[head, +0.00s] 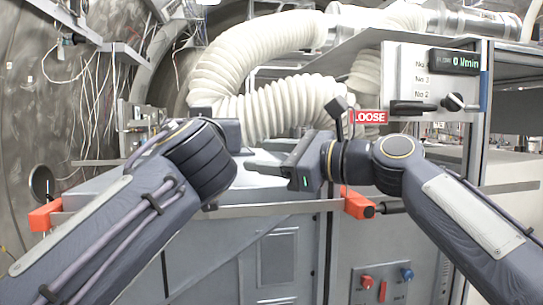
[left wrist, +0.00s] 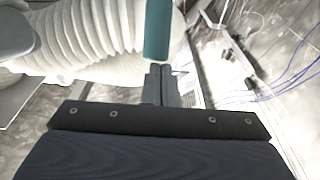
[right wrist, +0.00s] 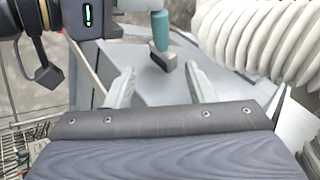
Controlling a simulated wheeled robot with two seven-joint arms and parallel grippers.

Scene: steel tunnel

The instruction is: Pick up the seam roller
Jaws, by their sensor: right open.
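The seam roller has a teal handle (right wrist: 160,31) and a dark end piece, seen in the right wrist view. Its teal part also shows in the left wrist view (left wrist: 157,30), right at the tips of my left gripper (left wrist: 160,72). The left fingers are close together and appear shut on the roller, though their contact is partly hidden. My right gripper (right wrist: 159,76) is open and empty. Its fingers point at the roller, with the dark end showing beyond and between the tips. In the head view my right gripper (head: 262,168) faces left, and I cannot make out the roller.
A large ribbed white hose (head: 265,50) arches behind the grippers. A grey bench or cabinet (head: 225,255) lies below, with an orange-ended bar (head: 265,210) along its front. At right stands a panel (head: 405,75) with a red LOOSE tag (head: 369,117) near it.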

